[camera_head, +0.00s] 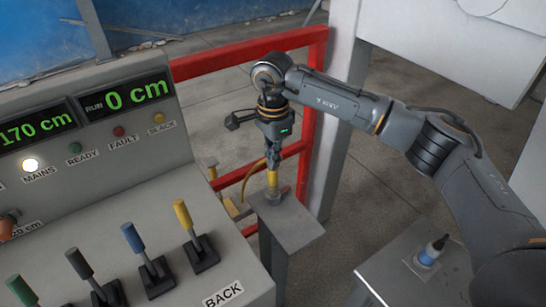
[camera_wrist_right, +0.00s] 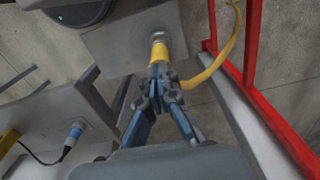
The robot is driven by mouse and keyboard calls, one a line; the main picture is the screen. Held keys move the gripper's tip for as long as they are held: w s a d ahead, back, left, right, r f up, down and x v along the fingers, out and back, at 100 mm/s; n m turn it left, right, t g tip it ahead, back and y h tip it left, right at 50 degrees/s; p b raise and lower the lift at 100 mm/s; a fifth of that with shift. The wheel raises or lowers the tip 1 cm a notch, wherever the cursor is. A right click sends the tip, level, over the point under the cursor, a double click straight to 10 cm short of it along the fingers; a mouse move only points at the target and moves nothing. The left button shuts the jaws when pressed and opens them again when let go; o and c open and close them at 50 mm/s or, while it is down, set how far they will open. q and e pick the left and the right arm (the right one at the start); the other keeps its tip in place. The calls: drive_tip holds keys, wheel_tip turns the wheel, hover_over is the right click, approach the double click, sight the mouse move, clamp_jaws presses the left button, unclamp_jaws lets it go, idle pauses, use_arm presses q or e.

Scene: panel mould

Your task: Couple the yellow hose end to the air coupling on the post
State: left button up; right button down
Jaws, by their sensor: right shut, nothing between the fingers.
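The yellow hose end (camera_head: 272,180) stands upright at the top of the grey post (camera_head: 297,231). In the wrist view the hose end (camera_wrist_right: 159,52) meets the silver air coupling (camera_wrist_right: 157,35) on the post's plate (camera_wrist_right: 112,46); how deeply it is seated I cannot tell. The yellow hose (camera_wrist_right: 232,45) curves away to the right there. My right gripper (camera_head: 272,163) points down directly above the hose end. Its fingertips (camera_wrist_right: 160,70) are shut together with nothing between them, close to the hose end's upper part; I cannot tell whether they touch it. My left gripper is not in view.
A red rail frame (camera_head: 318,75) and a pale column (camera_head: 340,120) stand behind the post. A console (camera_head: 120,215) with several levers fills the left. A blue plug (camera_head: 430,252) sits on a second grey stand (camera_head: 385,275) at the lower right.

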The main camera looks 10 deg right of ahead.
drive_tip(key=shift+r, duration=0.1)
drive_tip(key=shift+r+p, duration=0.75)
drive_tip(key=shift+r, duration=1.15)
